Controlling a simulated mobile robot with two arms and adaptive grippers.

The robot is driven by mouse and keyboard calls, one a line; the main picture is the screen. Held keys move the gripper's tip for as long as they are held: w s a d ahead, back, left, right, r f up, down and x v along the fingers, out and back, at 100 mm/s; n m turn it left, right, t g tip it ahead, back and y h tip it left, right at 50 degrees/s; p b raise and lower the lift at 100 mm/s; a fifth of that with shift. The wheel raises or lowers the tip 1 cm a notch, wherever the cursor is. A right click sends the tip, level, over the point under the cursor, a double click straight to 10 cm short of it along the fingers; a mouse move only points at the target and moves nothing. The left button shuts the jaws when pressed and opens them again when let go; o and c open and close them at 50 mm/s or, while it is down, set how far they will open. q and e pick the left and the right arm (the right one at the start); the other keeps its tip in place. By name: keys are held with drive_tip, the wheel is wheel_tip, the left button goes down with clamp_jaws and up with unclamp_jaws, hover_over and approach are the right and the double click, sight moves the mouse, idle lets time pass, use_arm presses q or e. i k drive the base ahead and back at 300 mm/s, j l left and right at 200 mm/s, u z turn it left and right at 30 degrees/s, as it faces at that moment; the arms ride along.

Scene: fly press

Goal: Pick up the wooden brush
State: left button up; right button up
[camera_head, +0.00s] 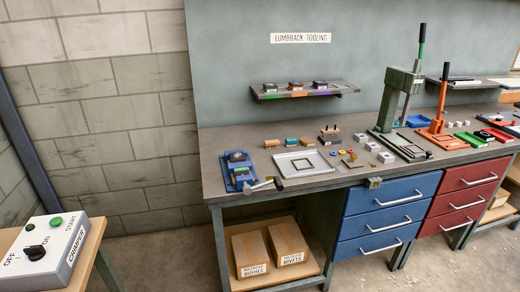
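I cannot clearly make out a wooden brush at this size. A small tan-brown block (272,143) lies on the grey workbench (235,205) behind the white tray, and it may be the brush. A brown wooden block with dark pegs standing in it (330,137) is further right on the bench. Neither of my grippers is in view, and nothing is seen being held.
A blue device with a lever (238,172) stands at the bench's left end, beside a white tray (302,163). A green press (395,100) and an orange press (438,115) stand further right. A control box (45,255) is at lower left. Bare floor lies between.

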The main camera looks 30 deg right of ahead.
sight(271, 144)
drive_tip(key=i+l, duration=0.55)
drive_tip(key=l, duration=0.25)
drive_tip(key=i+l, duration=0.3)
drive_tip(key=l+z, duration=0.05)
drive_tip(key=l, duration=0.05)
